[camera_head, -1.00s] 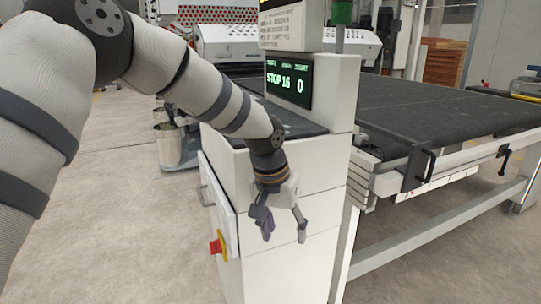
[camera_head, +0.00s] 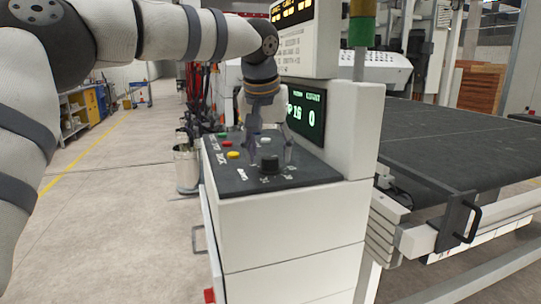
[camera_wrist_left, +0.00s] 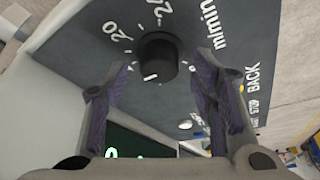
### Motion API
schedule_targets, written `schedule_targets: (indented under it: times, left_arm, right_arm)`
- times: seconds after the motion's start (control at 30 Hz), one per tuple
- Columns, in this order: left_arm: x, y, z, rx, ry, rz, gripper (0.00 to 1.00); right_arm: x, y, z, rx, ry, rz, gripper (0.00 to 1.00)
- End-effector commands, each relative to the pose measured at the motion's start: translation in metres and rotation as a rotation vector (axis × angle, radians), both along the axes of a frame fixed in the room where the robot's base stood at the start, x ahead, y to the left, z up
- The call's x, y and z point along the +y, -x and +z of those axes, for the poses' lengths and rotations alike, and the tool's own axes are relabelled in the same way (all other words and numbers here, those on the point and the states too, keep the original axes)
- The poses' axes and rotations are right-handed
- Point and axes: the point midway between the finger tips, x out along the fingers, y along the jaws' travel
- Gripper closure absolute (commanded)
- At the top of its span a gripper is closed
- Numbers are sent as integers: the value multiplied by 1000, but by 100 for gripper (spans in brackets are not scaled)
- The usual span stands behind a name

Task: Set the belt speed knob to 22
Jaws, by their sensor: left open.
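The belt speed knob (camera_head: 269,164) is a black round knob on the dark top panel (camera_head: 318,172) of the white console. In the left wrist view the knob (camera_wrist_left: 157,58) lies ahead of the fingertips, with white scale marks, "20" and "m/min" printed around it. My left gripper (camera_head: 270,158) points down over the panel, close to the knob. In the left wrist view its two purple-padded fingers (camera_wrist_left: 160,75) are open, one on either side of the knob, with gaps between. The display (camera_head: 305,112) is partly covered by my gripper; "0" and part of another number show.
A yellow button (camera_head: 233,155), a red button (camera_head: 227,144) and a green button (camera_head: 222,135) sit on the panel left of the knob. The display column (camera_head: 352,130) rises behind it. A dark conveyor belt (camera_head: 450,145) extends to the right.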

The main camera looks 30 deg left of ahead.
Motion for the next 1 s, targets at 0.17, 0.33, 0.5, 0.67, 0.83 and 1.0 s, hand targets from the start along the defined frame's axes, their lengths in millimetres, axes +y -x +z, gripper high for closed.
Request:
schedule_targets:
  times: [0.17, 0.33, 0.5, 0.67, 0.83, 1.0]
  left_arm:
    - [2, -5, -12, -4, 0, 1, 48]
    - [2, -6, -14, -5, 1, 0, 48]
    - [2, -6, -14, -4, 0, 0, 70]
    - [2, -6, -14, -3, 0, 0, 95]
    - [2, -6, -14, -3, 0, -8, 95]
    - [2, -6, -14, -4, 1, -55, 95]
  right_arm:
    - [0, -1, 1, -5, 0, 0, 60]
    - [0, -1, 1, -5, 0, 0, 60]
    - [0, -1, 1, -5, 0, 0, 60]
    - [0, -1, 1, -5, 0, 0, 60]
    - [0, -1, 1, -5, 0, 0, 60]
    - [0, -1, 1, -5, 0, 0, 60]
